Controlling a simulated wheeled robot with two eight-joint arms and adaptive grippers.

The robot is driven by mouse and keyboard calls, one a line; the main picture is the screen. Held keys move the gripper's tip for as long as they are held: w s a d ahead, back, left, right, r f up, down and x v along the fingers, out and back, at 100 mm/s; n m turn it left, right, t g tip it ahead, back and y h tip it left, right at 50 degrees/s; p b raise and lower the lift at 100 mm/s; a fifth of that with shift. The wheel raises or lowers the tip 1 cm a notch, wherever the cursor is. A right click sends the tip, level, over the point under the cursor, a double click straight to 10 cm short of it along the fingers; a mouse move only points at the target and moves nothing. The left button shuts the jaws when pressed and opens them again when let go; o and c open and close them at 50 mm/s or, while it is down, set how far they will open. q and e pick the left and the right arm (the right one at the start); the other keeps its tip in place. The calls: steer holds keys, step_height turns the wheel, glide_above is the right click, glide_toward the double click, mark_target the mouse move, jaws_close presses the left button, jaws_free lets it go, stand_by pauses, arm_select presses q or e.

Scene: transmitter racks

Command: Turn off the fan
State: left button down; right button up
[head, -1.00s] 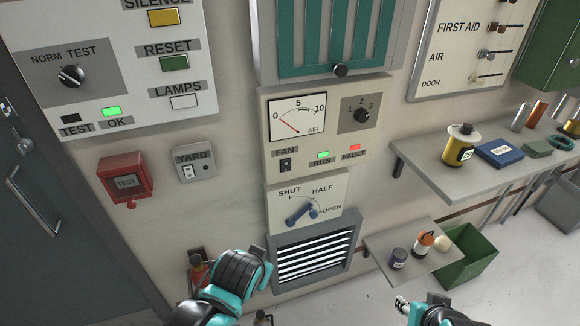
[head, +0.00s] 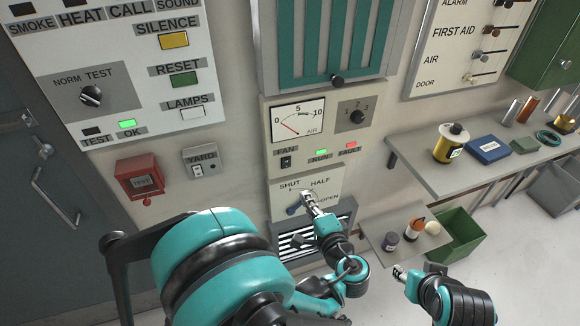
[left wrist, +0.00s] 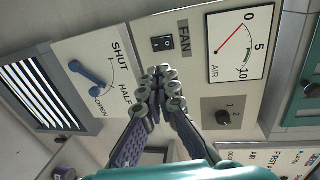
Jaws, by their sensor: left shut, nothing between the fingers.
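The fan switch (head: 286,161) is a small black rocker under the FAN label on the cream panel (head: 372,146). It also shows in the left wrist view (left wrist: 163,43), uncovered; I cannot tell which side is pressed. The green RUN lamp (head: 320,154) is lit, and the air gauge (head: 298,121) needle is near 0. My left gripper (head: 307,196) is shut and empty, in front of the SHUT/HALF/OPEN plate, below and right of the switch. Its fingertips (left wrist: 162,72) appear just beside the switch, apart from it. My right gripper (head: 399,272) is low at right; its jaws are unclear.
The blue damper lever (head: 294,209) is partly behind my left gripper. A louvre vent (left wrist: 42,96) lies below it. The yard switch (head: 202,163) and red test box (head: 139,176) are at left. A small shelf (head: 411,252) with bottles juts out at right. The red FAULT lamp (head: 351,146) is lit.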

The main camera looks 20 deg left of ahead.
arm_select(q)
steer(key=shift+w+a, duration=0.1)
steer(key=b, duration=0.2)
glide_toward(286, 161)
steer(key=x, duration=0.2)
steer(key=f+x, duration=0.1)
steer(key=x, duration=0.2)
steer(key=shift+w+f, duration=0.2)
steer(key=shift+w+a+r, duration=0.15)
steer(key=shift+w+a, duration=0.2)
steer(key=shift+w, duration=0.15)
steer(key=shift+w+a+r, duration=0.15)
steer(key=shift+w+a, duration=0.05)
steer(key=shift+w, duration=0.15)
